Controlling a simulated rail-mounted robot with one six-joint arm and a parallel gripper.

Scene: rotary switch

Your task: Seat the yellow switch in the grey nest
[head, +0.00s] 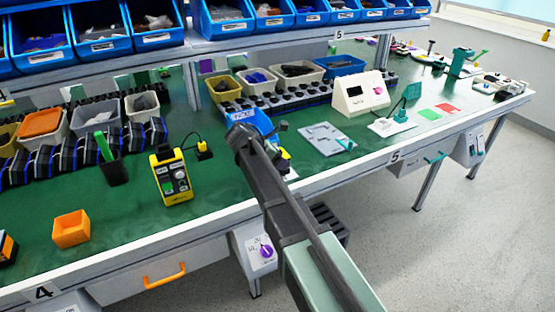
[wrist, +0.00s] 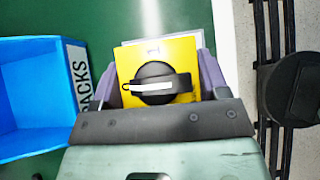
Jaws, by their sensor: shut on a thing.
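The yellow switch (wrist: 183,52) has a round black knob with a white bar and a small "1" mark. In the wrist view it sits between the two purple-grey fingers of my gripper (wrist: 160,78), which are shut on it. In the head view a small yellow part of the switch (head: 285,154) shows just right of my dark arm, which hides most of it. A pale edge (wrist: 138,43) shows just behind the switch in the wrist view. I cannot tell whether this is the grey nest, nor whether the switch touches it.
A blue bin (wrist: 35,95) stands close left of my gripper in the wrist view. A grey plate (head: 322,137) and a white box (head: 360,94) lie to the right on the green bench. A yellow meter (head: 172,178) and an orange box (head: 71,229) stand left. The bench's front edge is near.

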